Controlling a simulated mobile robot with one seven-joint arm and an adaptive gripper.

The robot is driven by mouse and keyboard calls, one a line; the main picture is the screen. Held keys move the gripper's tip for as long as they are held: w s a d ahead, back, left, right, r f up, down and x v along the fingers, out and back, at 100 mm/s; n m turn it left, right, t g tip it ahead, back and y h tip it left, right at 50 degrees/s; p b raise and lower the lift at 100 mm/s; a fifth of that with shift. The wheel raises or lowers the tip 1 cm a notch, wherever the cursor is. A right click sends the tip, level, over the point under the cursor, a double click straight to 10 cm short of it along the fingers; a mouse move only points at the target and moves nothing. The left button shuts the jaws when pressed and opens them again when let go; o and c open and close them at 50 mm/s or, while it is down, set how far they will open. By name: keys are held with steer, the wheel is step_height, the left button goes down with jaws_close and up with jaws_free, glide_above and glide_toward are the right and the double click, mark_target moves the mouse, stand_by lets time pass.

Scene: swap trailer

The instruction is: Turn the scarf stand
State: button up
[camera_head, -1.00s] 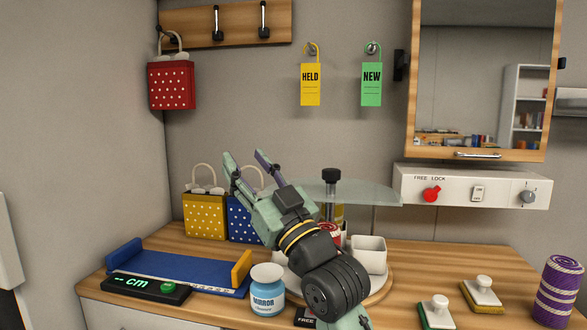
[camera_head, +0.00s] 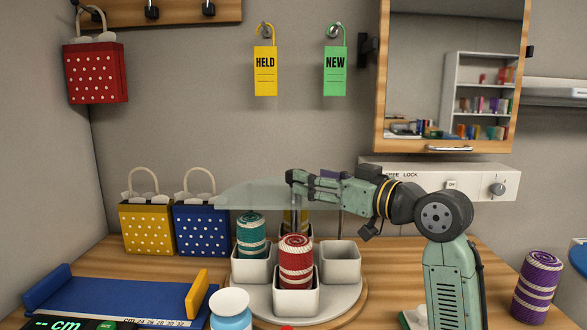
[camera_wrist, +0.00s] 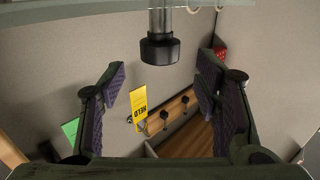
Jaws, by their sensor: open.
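The scarf stand is a round turntable (camera_head: 352,300) with white square cups around a central post. A teal rolled scarf (camera_head: 251,232) is in the left cup and a red one (camera_head: 296,262) in the front cup. A yellow one behind is partly hidden. The right cup (camera_head: 338,262) shows no scarf. My gripper (camera_head: 297,180) reaches in from the right, level, at the top of the post above the glass plate (camera_head: 250,196). In the wrist view, my gripper's fingers (camera_wrist: 162,72) are spread apart, with the post's black knob (camera_wrist: 165,48) between and slightly past their tips, seemingly untouched.
Yellow (camera_head: 146,228) and blue (camera_head: 201,230) dotted bags stand at left behind a blue measuring tray (camera_head: 120,297). A blue-labelled jar (camera_head: 231,308) is in front of the stand. A purple roll (camera_head: 537,285) stands at right. A mirror cabinet and a control panel (camera_head: 470,186) are behind my arm.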

steer(key=p+x, duration=0.1)
steer(key=x, duration=0.5)
steer(key=shift+a, duration=0.1)
steer(key=shift+c, duration=0.2)
jaws_close()
stand_by(0.4)
